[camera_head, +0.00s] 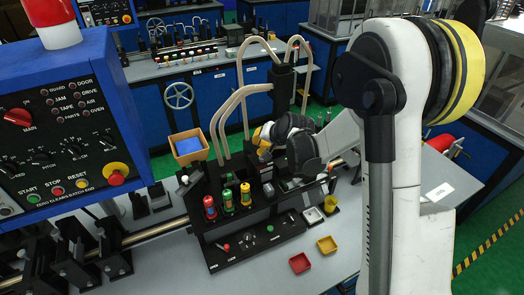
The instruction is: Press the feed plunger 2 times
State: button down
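My gripper (264,140) is at the end of my white arm, above the back part of a black bench fixture (255,252). It looks small and dark with yellow parts, and its fingers are too small to tell whether they are open or shut. The fixture's front plate carries several small controls, among them a red-tipped lever (226,247) and a green knob (270,228). Their labels are too small to read, so I cannot tell which part is the feed plunger. Part of the fixture behind my gripper is hidden by my wrist.
Red (209,208), green (228,200) and yellow (245,194) capped cylinders stand along the fixture. Beige hoses (241,92) rise behind it. A blue control panel (65,125) stands at left.

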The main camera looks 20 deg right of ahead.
aim_at(260, 149)
jog(key=shift+f, duration=0.1)
jog(key=shift+f+b, duration=0.35)
jog(key=shift+b, duration=0.2)
jog(key=shift+f+b, duration=1.3)
dwell(1.0)
jog(key=shift+r, duration=0.15)
jog(key=shift+r+p, duration=0.9)
jog(key=shift+r, duration=0.7)
jog(key=shift+r+p, duration=1.55)
jog(key=shift+r, duration=1)
jog(key=shift+f, duration=0.1)
